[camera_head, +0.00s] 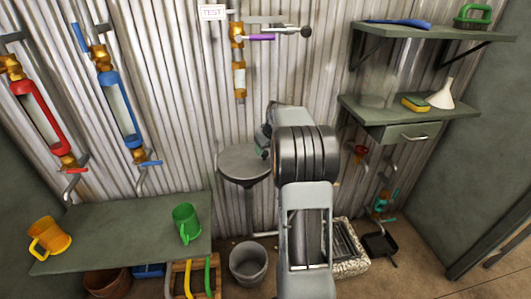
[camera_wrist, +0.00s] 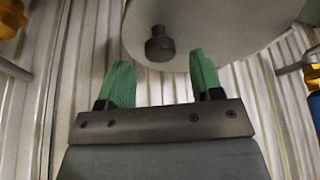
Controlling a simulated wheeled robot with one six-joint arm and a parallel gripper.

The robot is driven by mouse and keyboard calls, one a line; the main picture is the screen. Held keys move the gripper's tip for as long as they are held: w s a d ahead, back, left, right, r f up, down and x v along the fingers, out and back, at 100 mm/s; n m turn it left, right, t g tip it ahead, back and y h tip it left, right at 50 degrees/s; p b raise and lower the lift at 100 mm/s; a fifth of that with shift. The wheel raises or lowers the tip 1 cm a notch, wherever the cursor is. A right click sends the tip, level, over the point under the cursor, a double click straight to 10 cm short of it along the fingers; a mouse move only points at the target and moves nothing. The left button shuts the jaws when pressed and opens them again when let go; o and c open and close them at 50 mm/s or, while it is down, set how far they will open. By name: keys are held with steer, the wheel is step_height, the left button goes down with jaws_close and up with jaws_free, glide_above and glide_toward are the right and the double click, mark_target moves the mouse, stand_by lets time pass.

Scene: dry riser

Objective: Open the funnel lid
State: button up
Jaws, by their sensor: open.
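The round grey funnel lid (camera_head: 240,160) lies flat on top of a dark funnel by the corrugated wall, in the head view. In the wrist view the pale round lid (camera_wrist: 225,30) fills the upper part, with a dark round knob (camera_wrist: 159,46) on it. My gripper (camera_wrist: 162,78) is open, with its two green fingers on either side of the knob in the picture and nothing between them. In the head view my gripper (camera_head: 264,146) is at the lid's right edge, partly hidden by my arm. I cannot tell whether a finger touches the lid.
A purple-handled valve (camera_head: 258,37) is on the wall above the lid. A green table (camera_head: 120,235) with an orange mug (camera_head: 50,238) and a green mug (camera_head: 186,224) stands at the left. A grey bucket (camera_head: 248,262) is on the floor below. Shelves (camera_head: 400,115) with a white funnel (camera_head: 441,95) are at the right.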

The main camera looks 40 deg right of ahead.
steer(key=shift+x, duration=1.3)
steer(key=shift+c, duration=0.2)
steer(key=shift+d, duration=0.1)
jaws_close()
